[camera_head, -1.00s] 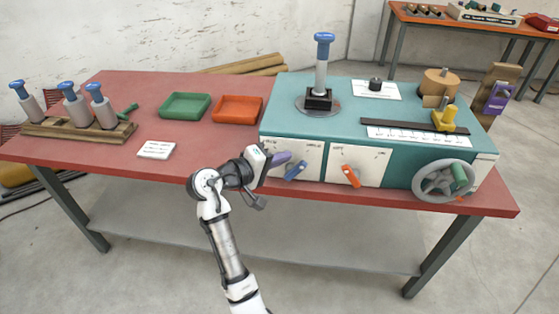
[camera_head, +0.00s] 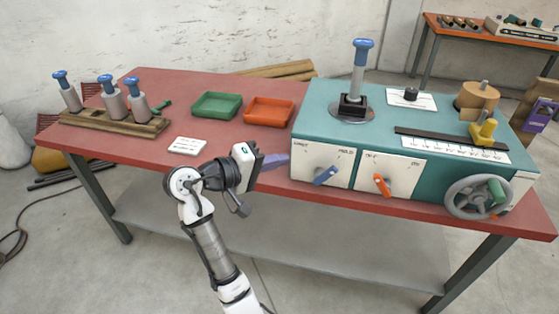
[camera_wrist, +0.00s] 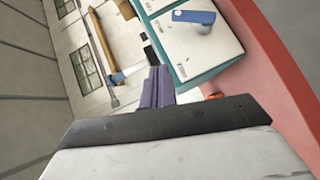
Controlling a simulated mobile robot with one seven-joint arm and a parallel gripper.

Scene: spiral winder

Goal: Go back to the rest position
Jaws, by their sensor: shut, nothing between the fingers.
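My gripper (camera_head: 275,161) is shut and empty, in front of the left end of the teal winder machine (camera_head: 420,112). In the head view its purple fingers point right towards the panel with the blue lever (camera_head: 325,176), and a gap appears to separate them. In the wrist view the closed fingers (camera_wrist: 156,88) stand in the middle, with the blue lever (camera_wrist: 194,19) above and to the right. An orange lever (camera_head: 382,184) sits on the panel to the right.
The red table (camera_head: 225,160) carries a green tray (camera_head: 216,105), an orange tray (camera_head: 268,111), a white card (camera_head: 188,146) and a wooden rack (camera_head: 110,123) of blue-topped spindles. A handwheel (camera_head: 478,197) juts from the machine's right front. The floor in front is clear.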

